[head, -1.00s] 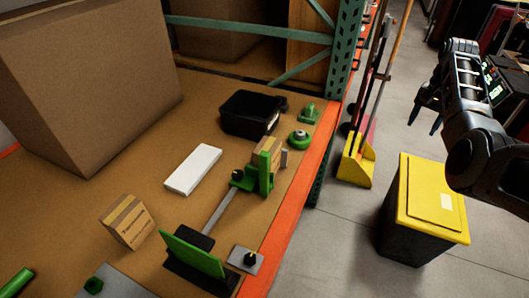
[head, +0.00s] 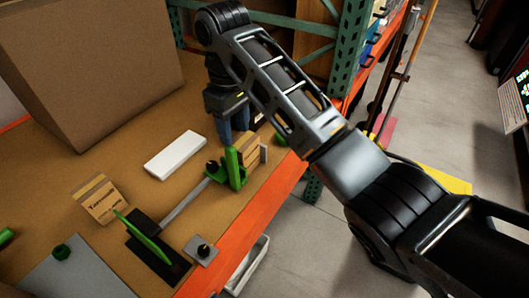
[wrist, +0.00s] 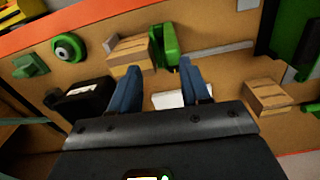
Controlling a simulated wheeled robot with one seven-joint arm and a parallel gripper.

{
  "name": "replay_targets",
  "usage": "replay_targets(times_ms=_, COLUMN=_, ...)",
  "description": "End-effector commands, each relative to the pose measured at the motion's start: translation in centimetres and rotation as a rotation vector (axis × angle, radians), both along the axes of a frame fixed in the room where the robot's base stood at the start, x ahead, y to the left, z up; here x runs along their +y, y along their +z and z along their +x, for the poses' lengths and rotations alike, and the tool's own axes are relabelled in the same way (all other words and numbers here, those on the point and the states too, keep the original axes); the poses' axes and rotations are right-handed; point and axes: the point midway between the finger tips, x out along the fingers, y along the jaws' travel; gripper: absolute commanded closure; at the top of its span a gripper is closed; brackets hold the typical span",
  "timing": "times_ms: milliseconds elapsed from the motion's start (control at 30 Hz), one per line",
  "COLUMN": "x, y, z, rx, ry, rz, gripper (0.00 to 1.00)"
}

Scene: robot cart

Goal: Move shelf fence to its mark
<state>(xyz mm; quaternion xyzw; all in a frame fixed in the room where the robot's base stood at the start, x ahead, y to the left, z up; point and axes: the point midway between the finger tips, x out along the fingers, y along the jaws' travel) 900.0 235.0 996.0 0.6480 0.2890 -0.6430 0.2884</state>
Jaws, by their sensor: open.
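A green upright fence (head: 236,168) with a black knob beside it stands at the far end of a grey metal rail (head: 185,204) on the shelf. It also shows in the wrist view (wrist: 163,46), just beyond my fingers. A small cardboard box (head: 250,150) stands right beside it. A larger green plate (head: 145,236) on a black base is at the rail's near end; I cannot tell for sure which green part the task means. My gripper (head: 232,132) is open and empty, above the shelf behind the upright fence. I cannot make out the mark.
A white block (head: 175,155) lies left of the rail, and another carton (head: 101,199) sits near the plate. A black bin (wrist: 82,100) and a green round piece (wrist: 68,47) show in the wrist view. A big box (head: 90,70) fills the back left; the orange shelf edge (head: 250,218) is at right.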

Motion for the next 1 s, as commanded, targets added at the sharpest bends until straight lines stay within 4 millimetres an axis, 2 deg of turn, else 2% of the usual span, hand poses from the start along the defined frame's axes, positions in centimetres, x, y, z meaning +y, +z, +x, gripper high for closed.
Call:
replay_targets(times_ms=33, x=1.3, y=0.0, z=-0.8, rx=0.003, ry=0.040, rz=-0.002, gripper=0.53)
replay_targets(times_ms=133, x=2.2, y=-0.4, z=-1.4, rx=0.007, ry=0.073, rz=-0.004, gripper=0.53)
replay_targets(times_ms=600, x=2.1, y=-6.7, z=-1.3, rx=0.009, ry=0.067, rz=-0.004, gripper=0.53)
replay_targets(times_ms=800, x=2.1, y=-7.8, z=-1.3, rx=0.006, ry=0.068, rz=-0.004, gripper=0.53)
replay_targets(times_ms=1000, x=2.1, y=-7.8, z=-1.3, rx=0.006, ry=0.067, rz=-0.004, gripper=0.53)
